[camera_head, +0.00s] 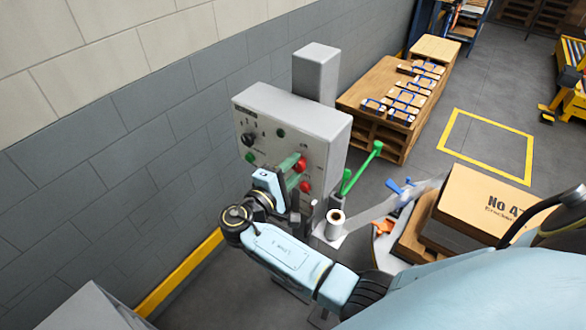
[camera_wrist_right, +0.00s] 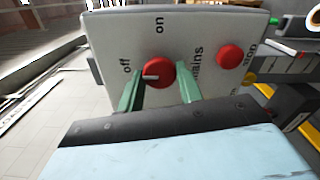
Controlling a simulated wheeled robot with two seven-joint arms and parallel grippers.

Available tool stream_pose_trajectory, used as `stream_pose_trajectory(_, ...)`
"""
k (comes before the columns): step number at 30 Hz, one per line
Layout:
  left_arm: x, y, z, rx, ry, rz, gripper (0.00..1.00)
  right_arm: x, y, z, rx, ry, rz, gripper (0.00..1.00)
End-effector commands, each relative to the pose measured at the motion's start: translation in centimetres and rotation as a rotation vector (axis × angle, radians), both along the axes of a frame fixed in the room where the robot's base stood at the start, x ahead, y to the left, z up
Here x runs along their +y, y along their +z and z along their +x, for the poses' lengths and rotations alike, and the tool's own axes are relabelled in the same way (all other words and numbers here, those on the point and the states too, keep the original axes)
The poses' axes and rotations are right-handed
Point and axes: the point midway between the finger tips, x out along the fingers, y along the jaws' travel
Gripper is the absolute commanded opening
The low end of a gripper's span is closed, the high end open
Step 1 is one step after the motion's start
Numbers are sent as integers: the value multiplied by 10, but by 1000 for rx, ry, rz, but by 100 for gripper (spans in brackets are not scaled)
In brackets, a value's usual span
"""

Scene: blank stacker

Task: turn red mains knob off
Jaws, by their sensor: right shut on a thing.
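The red mains knob (camera_wrist_right: 160,74) is on the front of a grey control box (camera_head: 305,120); it also shows in the head view (camera_head: 301,164). In the right wrist view its white pointer line points left, toward the "off" label; the "on" label is above the knob. My right gripper (camera_wrist_right: 160,88) has its green fingers on either side of the knob and is shut on it; the gripper also shows in the head view (camera_head: 291,172). My left gripper is not in view.
A red stop button (camera_wrist_right: 230,56) is close beside the mains knob. A black knob (camera_head: 248,139) and green buttons are on the same panel. Green levers (camera_head: 361,167) stand right of the box. A brick wall (camera_head: 130,120) is behind. A cardboard box (camera_head: 480,205) is at right.

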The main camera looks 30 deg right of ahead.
Motion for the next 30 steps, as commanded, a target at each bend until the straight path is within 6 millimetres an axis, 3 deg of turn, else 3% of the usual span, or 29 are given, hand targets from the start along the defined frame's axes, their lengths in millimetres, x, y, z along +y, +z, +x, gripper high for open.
stream_pose_trajectory(3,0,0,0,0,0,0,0,1,0,0,3,2,-1,13)
stream_pose_trajectory(4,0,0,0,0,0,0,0,1,0,0,3,2,-1,37)
stream_pose_trajectory(9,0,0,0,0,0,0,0,0,0,0,2,1,-1,57)
stream_pose_trajectory(20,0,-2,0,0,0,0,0,6,-1,-2,0,1,0,57)
stream_pose_trajectory(23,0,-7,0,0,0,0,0,18,-2,-7,2,3,1,57)
stream_pose_trajectory(30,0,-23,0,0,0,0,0,68,-4,-28,1,3,3,57)
